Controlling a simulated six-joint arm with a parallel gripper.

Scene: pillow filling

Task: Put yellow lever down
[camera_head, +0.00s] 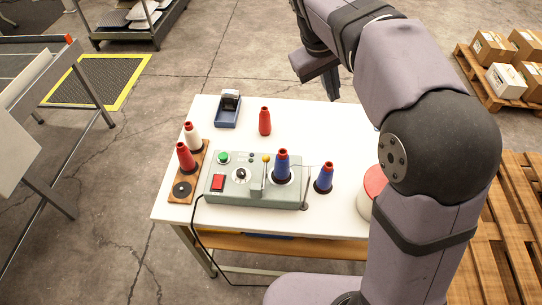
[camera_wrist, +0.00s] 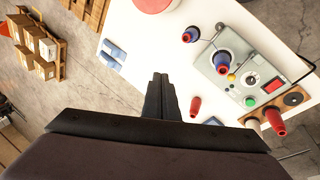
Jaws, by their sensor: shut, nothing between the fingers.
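The yellow lever (camera_head: 265,159) has a yellow ball on a pale stick and stands up from the grey-green control box on the white table. In the wrist view its yellow ball (camera_wrist: 231,77) shows to the right of my fingers, beside a blue spool. My gripper (camera_head: 333,92) is above the far right part of the table, well apart from the lever. In the wrist view my gripper (camera_wrist: 160,79) has its fingers together with nothing between them.
The control box (camera_head: 225,196) carries a red switch, a green button, a dial and a blue spool (camera_head: 282,163). Another blue spool (camera_head: 324,178) stands right of it. A red spool (camera_head: 265,121) stands behind. A wooden rack (camera_head: 187,173) holds spools at left. A red-lidded tub (camera_head: 375,182) is at right.

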